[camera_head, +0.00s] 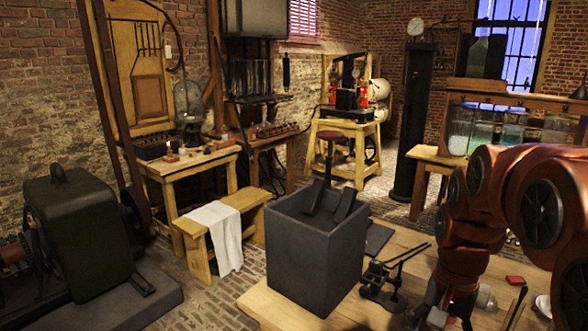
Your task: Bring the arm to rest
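My orange-red arm enters from the right edge, bends over, and points down above the right part of the wooden table (262,306). My gripper (442,308) is low at the bottom edge, partly cut off and dark, so its fingers and anything between them are not clear. A dark grey open-topped box (315,262) stands on the table left of the gripper, with dark plates (343,206) sticking up inside. A small black metal stand with rods (384,287) is between the box and my gripper.
A small red block (515,281) and a clear rounded glass piece (486,298) are on the table close to my arm. Glass jars (510,128) stand on a shelf at the back right. A bench with a white cloth (216,232) is left of the table.

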